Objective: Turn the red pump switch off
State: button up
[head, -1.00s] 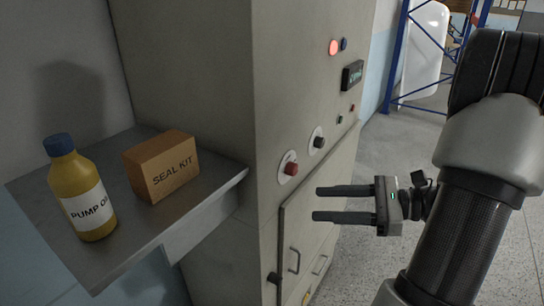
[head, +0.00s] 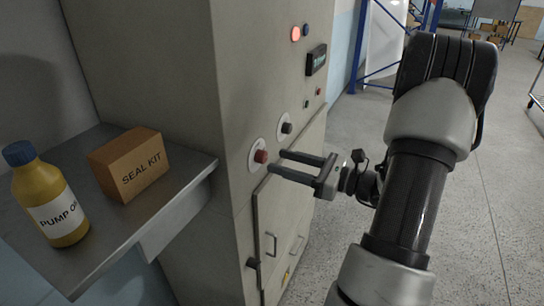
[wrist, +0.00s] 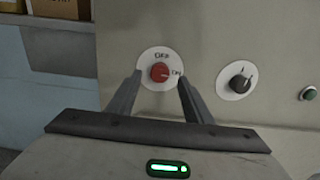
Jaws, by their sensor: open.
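The red pump switch (head: 261,156) is a red knob on a round white plate on the cabinet's front panel. In the wrist view the red knob (wrist: 160,73) shows "OFF" above it and "ON" to its right, and its pale mark points right toward "ON". My gripper (head: 275,161) is open, with its two fingers pointing at the red switch. In the wrist view my gripper's fingers (wrist: 160,85) stand to the left and right of the knob. I cannot tell whether they touch it.
A black knob (head: 287,128) sits to the right of the red switch. A lit red lamp (head: 295,34) and a display (head: 316,59) are above. A metal shelf (head: 178,204) at left holds a yellow pump oil bottle (head: 50,200) and a seal kit box (head: 130,165).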

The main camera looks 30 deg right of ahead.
aim_at(266, 157)
jog(key=shift+x, duration=1.95)
jog(key=c, duration=1.1)
jog(key=shift+o, duration=0.2)
jog(key=shift+f, duration=0.1)
